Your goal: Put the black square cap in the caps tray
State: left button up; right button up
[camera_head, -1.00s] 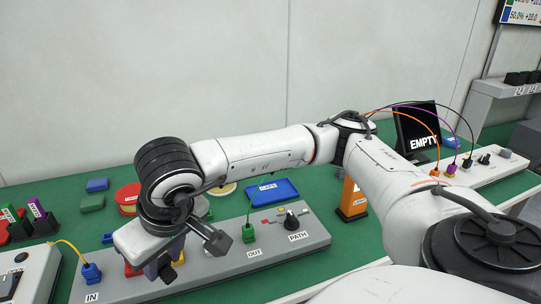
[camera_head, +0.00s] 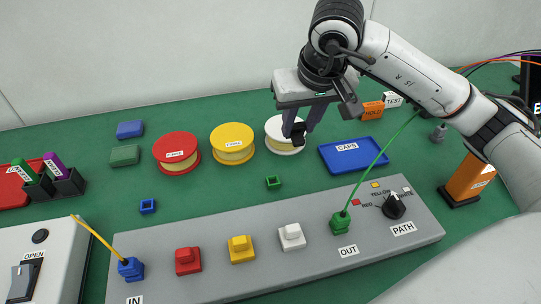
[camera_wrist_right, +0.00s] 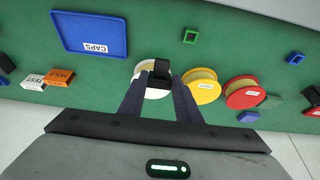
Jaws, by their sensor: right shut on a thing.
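The black square cap (camera_head: 299,134) is between the fingertips of my right gripper (camera_head: 300,128), which is shut on it. In the head view it is held above the green table, in front of the white spool. The cap also shows in the right wrist view (camera_wrist_right: 161,70), at the fingertips over the white spool. The caps tray (camera_head: 365,162) is a shallow blue tray labelled CAPS on the table, to the right of the gripper. In the right wrist view the empty-looking tray (camera_wrist_right: 110,38) is at upper left, apart from the cap. My left gripper is not in view.
Red (camera_head: 176,146), yellow (camera_head: 232,137) and white (camera_head: 280,147) labelled spools stand in a row. A grey panel (camera_head: 215,279) with several coloured plugs lies in front. A green cable (camera_head: 372,165) rises from its OUT plug, passing the tray. A small green square ring (camera_head: 274,182) lies nearby.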

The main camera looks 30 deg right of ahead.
aim_at(301, 138)
jog(key=f, duration=0.4)
jog(key=shift+s+d+f, duration=0.15)
jog(key=shift+d+f, duration=0.05)
jog(key=shift+f, duration=0.75)
notch_tip(301, 138, down, 4)
jog(key=shift+r, duration=0.1)
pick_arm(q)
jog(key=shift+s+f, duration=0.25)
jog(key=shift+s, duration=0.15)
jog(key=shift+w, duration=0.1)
pick_arm(e)
jog(key=shift+f, duration=0.2)
jog(key=o, duration=1.1)
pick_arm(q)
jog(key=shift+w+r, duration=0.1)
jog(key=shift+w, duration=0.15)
pick_arm(e)
jog(key=shift+r, duration=0.1)
